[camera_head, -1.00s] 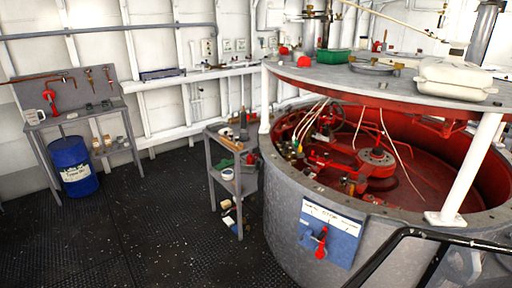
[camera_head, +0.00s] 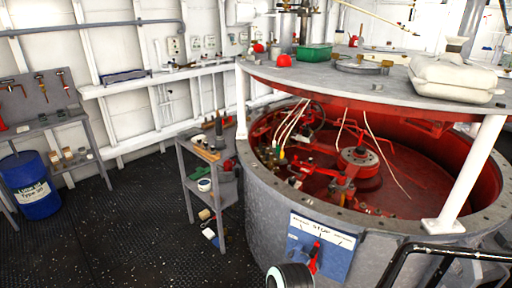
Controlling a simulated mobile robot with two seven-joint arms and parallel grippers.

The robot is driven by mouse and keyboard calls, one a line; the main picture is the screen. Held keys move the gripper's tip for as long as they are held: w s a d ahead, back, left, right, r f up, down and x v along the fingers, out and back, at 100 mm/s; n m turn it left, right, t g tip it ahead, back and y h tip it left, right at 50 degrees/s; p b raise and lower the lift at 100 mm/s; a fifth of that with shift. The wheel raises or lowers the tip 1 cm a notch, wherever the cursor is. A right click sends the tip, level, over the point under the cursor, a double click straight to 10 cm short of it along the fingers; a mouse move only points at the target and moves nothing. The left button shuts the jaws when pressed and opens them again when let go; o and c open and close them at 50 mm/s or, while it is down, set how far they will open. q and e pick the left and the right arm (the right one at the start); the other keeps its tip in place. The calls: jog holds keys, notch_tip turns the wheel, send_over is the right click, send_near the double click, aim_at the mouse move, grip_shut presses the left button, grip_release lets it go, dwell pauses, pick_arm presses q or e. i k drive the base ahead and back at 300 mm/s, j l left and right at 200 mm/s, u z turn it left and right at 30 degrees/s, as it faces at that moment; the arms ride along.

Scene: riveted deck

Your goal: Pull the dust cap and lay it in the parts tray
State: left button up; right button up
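I cannot pick out the dust cap for certain. Two small red rounded pieces, one nearer (camera_head: 284,60) and one farther (camera_head: 258,47), sit on the grey round top (camera_head: 330,82) above the drum. I cannot tell for certain which container is the parts tray. A green open box (camera_head: 314,54) and a shallow round grey dish (camera_head: 363,66) with brass-coloured pieces around it are on the same top. Neither gripper shows. A black and white rounded part at the bottom edge may belong to my arm; no fingers are visible on it.
The large grey drum (camera_head: 262,208) with a red interior fills the right. A blue STOP panel (camera_head: 335,262) with a red handle is on its front. A grey shelf stand (camera_head: 187,148) stands beside it. A blue barrel (camera_head: 30,200) is at left. The dark floor between is clear.

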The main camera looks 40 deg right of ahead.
aim_at(190, 134)
jog(key=i+l, duration=0.15)
jog(key=i, duration=0.35)
jog(key=i+l, duration=0.15)
jog(key=i, duration=0.35)
jog(key=i+l, duration=0.1)
jog(key=i, duration=0.4)
jog(key=i+z, duration=0.4)
jog(key=i+j+z, duration=0.3)
jog(key=i+z, duration=0.15)
jog(key=i, duration=0.1)
